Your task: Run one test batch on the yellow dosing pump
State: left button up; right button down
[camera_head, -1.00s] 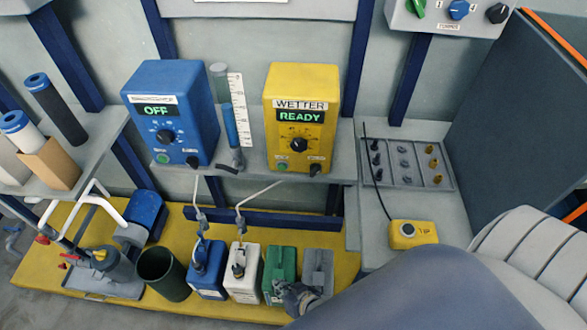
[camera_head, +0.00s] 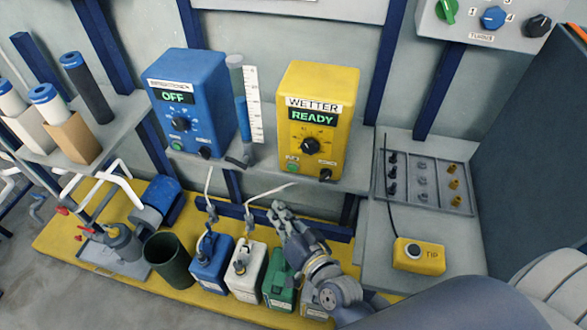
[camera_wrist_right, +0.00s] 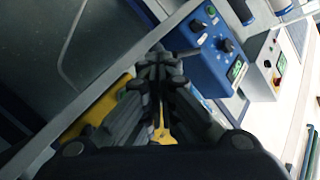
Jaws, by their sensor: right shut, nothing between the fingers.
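The yellow dosing pump (camera_head: 316,120) stands on the shelf, labelled WETTER. Its display (camera_head: 312,118) reads READY. A black dial (camera_head: 311,146) sits mid-front, with a small green button (camera_head: 293,168) and a black knob (camera_head: 325,174) below. My right gripper (camera_head: 278,208) is shut and empty, in front of and below the shelf, to the lower left of the yellow pump and apart from it. In the right wrist view its fingers (camera_wrist_right: 160,55) are together, with the blue pump beyond. My left gripper is not in view.
A blue pump (camera_head: 190,95) reading OFF stands left of the yellow one, with a tube and scale (camera_head: 254,105) between them. Canisters (camera_head: 211,264) stand on the yellow floor tray below. A yellow TIP box (camera_head: 419,256) and a compartment tray (camera_head: 424,182) lie on the right.

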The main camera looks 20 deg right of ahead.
aim_at(292, 168)
jog(key=w+d+b, duration=0.2)
jog(key=w+d, duration=0.3)
jog(key=w, duration=0.2)
jog(key=shift+w, duration=0.15)
dwell(0.3)
dwell(1.4)
jog(key=shift+w+d, duration=0.2)
jog(key=shift+w, duration=0.15)
jog(key=shift+w+d, duration=0.3)
jog(key=shift+w, duration=0.15)
dwell(0.7)
jog(key=shift+s+a+p, duration=0.5)
jog(key=shift+s+a, duration=0.05)
jog(key=shift+s, duration=0.25)
